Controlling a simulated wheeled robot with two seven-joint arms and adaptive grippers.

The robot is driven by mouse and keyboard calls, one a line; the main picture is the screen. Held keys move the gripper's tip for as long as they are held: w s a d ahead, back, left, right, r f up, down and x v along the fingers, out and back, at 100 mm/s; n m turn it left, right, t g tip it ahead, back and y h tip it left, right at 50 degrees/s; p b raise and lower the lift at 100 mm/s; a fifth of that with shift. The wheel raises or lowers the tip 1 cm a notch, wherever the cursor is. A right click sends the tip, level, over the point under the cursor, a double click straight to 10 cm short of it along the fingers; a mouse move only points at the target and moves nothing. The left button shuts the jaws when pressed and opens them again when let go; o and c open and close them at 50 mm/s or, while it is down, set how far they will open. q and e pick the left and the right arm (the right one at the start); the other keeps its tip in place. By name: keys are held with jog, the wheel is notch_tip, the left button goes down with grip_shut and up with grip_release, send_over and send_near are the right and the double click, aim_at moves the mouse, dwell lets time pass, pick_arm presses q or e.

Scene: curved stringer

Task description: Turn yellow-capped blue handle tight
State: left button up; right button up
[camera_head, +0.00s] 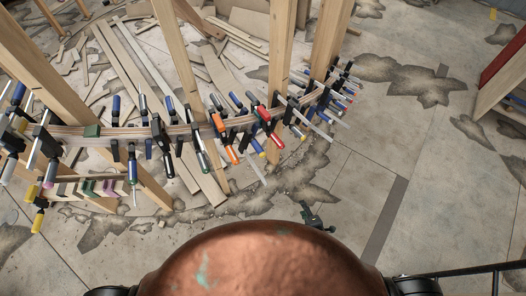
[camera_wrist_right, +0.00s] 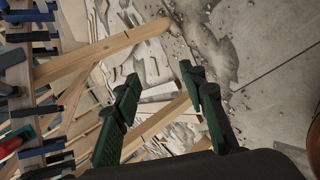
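A curved wooden stringer (camera_head: 150,131) carries a long row of clamps. A blue handle with a yellow end (camera_head: 258,147) hangs below the stringer right of its middle, near red and orange handles. Another blue handle with a yellowish end (camera_head: 298,131) shows farther right; I cannot tell for certain which is the task's handle. My right gripper (camera_head: 311,212) is small and dark green, low in the head view, apart from the clamps. In the right wrist view its two fingers (camera_wrist_right: 160,72) are spread with nothing between them. My left gripper is not in view.
Wooden posts (camera_head: 283,60) stand along the stringer, and loose boards (camera_head: 120,55) litter the floor behind it. In the wrist view clamps (camera_wrist_right: 30,135) line the left edge. The concrete floor (camera_head: 440,190) at the right is mostly clear. A copper-coloured dome (camera_head: 260,262) fills the bottom centre.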

jog(key=w+a+r+n+t+y+b, duration=0.2)
jog(key=w+a+r+n, duration=0.4)
jog(key=w+r, duration=0.1)
jog(key=n+t+y+b, duration=0.4)
jog(key=n+y+b, duration=0.1)
jog(key=n, duration=1.1)
send_near(259, 150)
jog(key=w+a+f, duration=0.1)
jog(key=w, duration=0.2)
jog(key=x, duration=0.6)
jog(key=shift+w+a+f, duration=0.15)
jog(key=shift+a+f, duration=0.05)
jog(key=shift+a, duration=0.05)
jog(key=shift+w+a, duration=0.25)
jog(key=shift+w, duration=0.3)
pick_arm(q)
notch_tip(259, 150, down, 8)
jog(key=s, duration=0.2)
pick_arm(e)
grip_shut()
